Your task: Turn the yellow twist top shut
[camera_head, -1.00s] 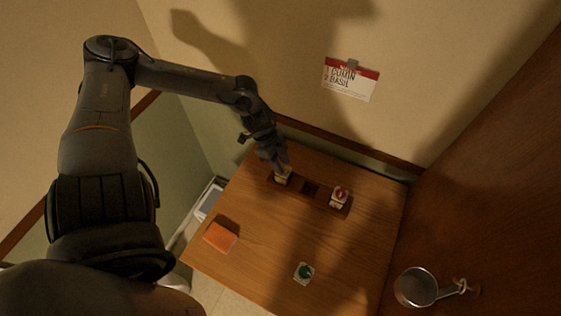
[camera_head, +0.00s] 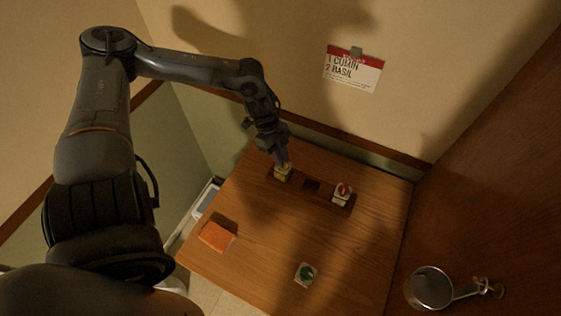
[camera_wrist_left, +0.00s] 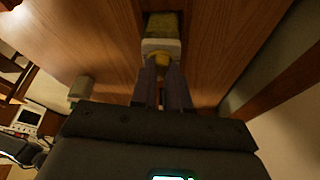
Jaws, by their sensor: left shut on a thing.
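A jar with a yellow twist top (camera_wrist_left: 162,61) and a pale collar (camera_wrist_left: 162,45) stands in the left end of a dark wooden rack (camera_head: 325,196). In the head view only a small part of the jar (camera_head: 282,175) shows below my left gripper (camera_head: 285,165). The left gripper comes down from above and is shut on the yellow top. In the left wrist view its two fingers (camera_wrist_left: 163,75) close on the top from both sides and hide part of it. I cannot tell how far the top is turned. My right gripper is in neither view.
A red-topped jar (camera_head: 342,191) is in the rack's right end; the middle slot is empty. A green-topped jar (camera_head: 305,274) and an orange block (camera_head: 216,237) sit on the wooden counter (camera_head: 260,260). A card (camera_head: 353,73) hangs on the wall. A metal pan (camera_head: 430,288) is at right.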

